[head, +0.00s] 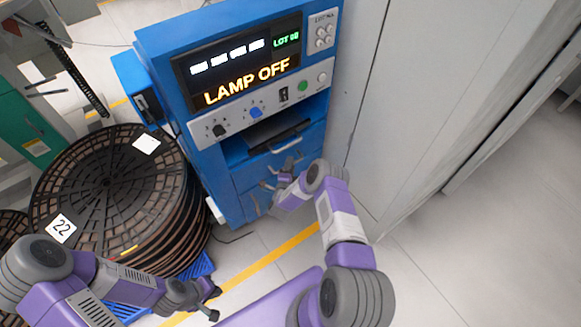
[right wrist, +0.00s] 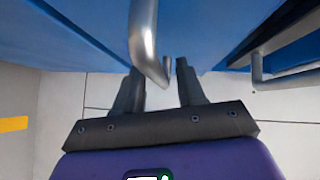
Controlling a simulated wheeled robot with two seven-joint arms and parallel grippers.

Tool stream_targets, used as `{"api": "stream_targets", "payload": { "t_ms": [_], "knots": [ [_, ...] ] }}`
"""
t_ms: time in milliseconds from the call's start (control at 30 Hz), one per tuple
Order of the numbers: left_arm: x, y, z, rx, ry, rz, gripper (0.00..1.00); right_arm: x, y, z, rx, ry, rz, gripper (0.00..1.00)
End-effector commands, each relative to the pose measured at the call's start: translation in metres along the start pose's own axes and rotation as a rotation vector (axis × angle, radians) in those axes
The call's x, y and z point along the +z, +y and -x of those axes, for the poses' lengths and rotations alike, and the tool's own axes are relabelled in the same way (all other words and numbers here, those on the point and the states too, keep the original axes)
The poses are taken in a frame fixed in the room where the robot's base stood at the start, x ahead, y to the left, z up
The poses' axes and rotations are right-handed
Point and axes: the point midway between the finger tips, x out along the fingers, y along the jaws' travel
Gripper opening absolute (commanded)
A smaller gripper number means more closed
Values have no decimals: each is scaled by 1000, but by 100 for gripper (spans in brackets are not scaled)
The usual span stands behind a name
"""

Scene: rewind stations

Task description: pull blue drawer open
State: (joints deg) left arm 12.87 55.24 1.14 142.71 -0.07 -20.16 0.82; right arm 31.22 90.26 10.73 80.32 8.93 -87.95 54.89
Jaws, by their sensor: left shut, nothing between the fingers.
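The blue drawer (head: 262,174) is in the lower front of a blue cabinet and looks closed, partly hidden by my right arm. My right gripper (head: 269,187) is at the drawer front. In the right wrist view its fingers (right wrist: 159,90) are apart, with a bent metal handle (right wrist: 144,40) reaching down between them. The gripper is not closed on the handle; I cannot tell whether a finger touches it. My left gripper (head: 213,302) is shut and empty, low beside the blue pallet, away from the cabinet.
The cabinet's display (head: 240,65) reads LAMP OFF. A second handle (head: 287,145) is higher on its front, below a black shelf. A stack of large brown reels (head: 110,190) stands left on a blue pallet (head: 201,268). A grey wall panel (head: 440,80) is close on the right.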

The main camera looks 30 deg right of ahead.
Motion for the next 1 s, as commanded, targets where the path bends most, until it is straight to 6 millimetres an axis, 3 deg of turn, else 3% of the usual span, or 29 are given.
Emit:
{"api": "stream_targets", "payload": {
  "t_ms": [367,667,1000],
  "knots": [
    [0,-2,-4,0,0,0,0,0,0,-10,1,-1,0,40],
    [0,-2,-4,0,0,0,0,0,0,-10,1,-1,1,0],
    [0,-1,-2,0,0,0,0,-2,0,-9,2,1,1,0]
  ]
}}
